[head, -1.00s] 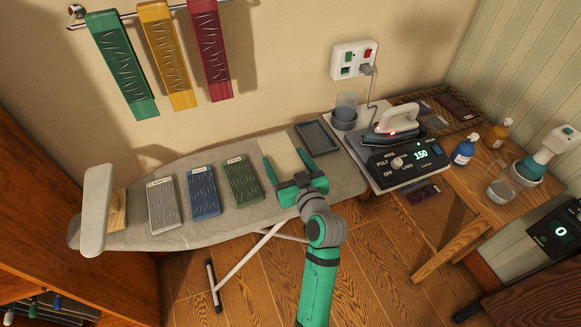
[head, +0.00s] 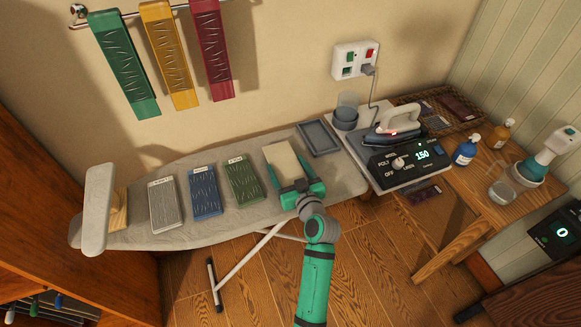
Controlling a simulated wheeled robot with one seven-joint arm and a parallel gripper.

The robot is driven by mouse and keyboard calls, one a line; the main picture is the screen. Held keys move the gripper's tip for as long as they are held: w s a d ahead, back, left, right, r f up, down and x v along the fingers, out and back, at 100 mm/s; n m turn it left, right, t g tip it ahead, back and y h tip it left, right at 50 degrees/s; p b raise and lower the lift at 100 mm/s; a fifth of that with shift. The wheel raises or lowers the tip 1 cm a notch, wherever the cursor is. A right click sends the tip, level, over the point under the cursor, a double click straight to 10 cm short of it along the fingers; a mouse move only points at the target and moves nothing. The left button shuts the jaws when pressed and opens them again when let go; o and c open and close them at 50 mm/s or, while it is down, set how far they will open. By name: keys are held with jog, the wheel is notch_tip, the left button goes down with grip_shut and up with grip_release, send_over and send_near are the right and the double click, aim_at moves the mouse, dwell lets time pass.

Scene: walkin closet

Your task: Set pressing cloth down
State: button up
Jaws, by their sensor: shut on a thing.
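The pressing cloth, a flat cream rectangle (head: 283,161), is over the right part of the grey ironing board (head: 345,182). My green gripper (head: 288,167) reaches in from the front, with its two fingers along the left and right sides of the cloth. It is shut on the cloth. The cloth is at or just above the board; I cannot tell whether it touches. Its near end is partly hidden by my gripper.
Grey, blue and green labelled cloths (head: 241,179) lie left of the gripper. A dark tray (head: 319,138) is behind right. The iron (head: 394,127) stands on its station at right, reading 150. A white sleeve board (head: 97,210) stands at the left end.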

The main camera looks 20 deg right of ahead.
jog(key=shift+f, duration=0.1)
jog(key=o, duration=1)
jog(key=shift+d, duration=0.1)
jog(key=shift+o, duration=0.2)
jog(key=shift+d, duration=0.1)
jog(key=shift+s+d, duration=0.1)
jog(key=shift+s, duration=0.25)
jog(key=s, duration=0.3)
jog(key=s+r, duration=0.1)
jog(key=s, duration=0.6)
jog(key=shift+r, duration=0.35)
jog(key=shift+s+d+r, duration=0.1)
jog(key=shift+s+r, duration=0.05)
jog(key=shift+s, duration=0.5)
